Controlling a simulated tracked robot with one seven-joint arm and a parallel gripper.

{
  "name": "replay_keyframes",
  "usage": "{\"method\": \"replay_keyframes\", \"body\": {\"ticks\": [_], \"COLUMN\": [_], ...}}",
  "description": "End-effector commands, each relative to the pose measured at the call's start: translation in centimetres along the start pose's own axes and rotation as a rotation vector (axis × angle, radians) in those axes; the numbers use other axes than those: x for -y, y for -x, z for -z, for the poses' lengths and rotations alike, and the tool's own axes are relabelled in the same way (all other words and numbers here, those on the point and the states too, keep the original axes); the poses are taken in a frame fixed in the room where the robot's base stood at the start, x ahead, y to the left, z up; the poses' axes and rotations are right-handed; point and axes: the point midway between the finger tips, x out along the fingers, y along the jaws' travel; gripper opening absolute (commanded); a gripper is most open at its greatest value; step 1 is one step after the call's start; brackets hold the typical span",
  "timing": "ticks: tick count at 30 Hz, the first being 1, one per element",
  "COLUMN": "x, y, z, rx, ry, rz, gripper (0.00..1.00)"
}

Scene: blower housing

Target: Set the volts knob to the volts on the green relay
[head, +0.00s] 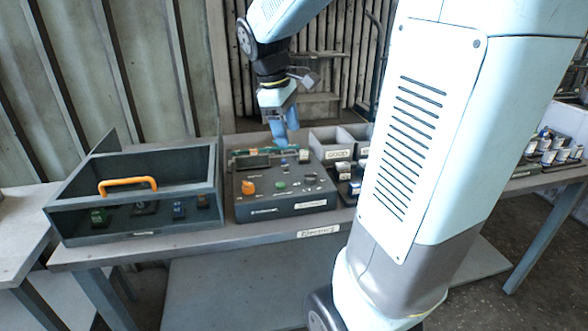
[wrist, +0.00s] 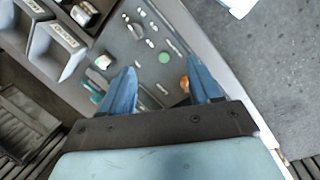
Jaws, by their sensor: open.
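A dark control panel (head: 290,205) stands on the bench. It carries an orange knob (head: 248,187), a green button (head: 280,186) and a dark knob (head: 310,178); their labels are too small to read, so I cannot tell which is the volts knob. A small green part (head: 98,217), perhaps the green relay, sits in the case at left; its marking is unreadable. My gripper (head: 284,139) is open and empty, above the panel's back edge. In the wrist view, my gripper (wrist: 161,64) has its fingers apart over the panel, with the green button (wrist: 164,58) between them.
The case (head: 140,163) with an orange handle (head: 127,185) stands left of the panel, with several small parts inside. Labelled bins (head: 330,145) stand behind at right. My arm hides part of the bench. More small parts (head: 550,148) sit at far right.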

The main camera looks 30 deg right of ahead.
Motion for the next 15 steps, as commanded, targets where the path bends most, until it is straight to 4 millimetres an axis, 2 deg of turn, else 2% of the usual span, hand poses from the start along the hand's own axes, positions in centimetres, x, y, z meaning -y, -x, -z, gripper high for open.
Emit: {"method": "replay_keyframes", "body": {"ticks": [6, 10, 15], "x": [-4.0, -5.5, -6.4], "y": [-2.7, -3.8, -4.7], "z": [1.9, 2.5, 2.9], "rx": [0.136, 0.185, 0.215], "ry": [0.201, 0.282, 0.335], "rz": [0.052, 0.077, 0.095], "gripper": [0.63, 0.63, 0.63]}}
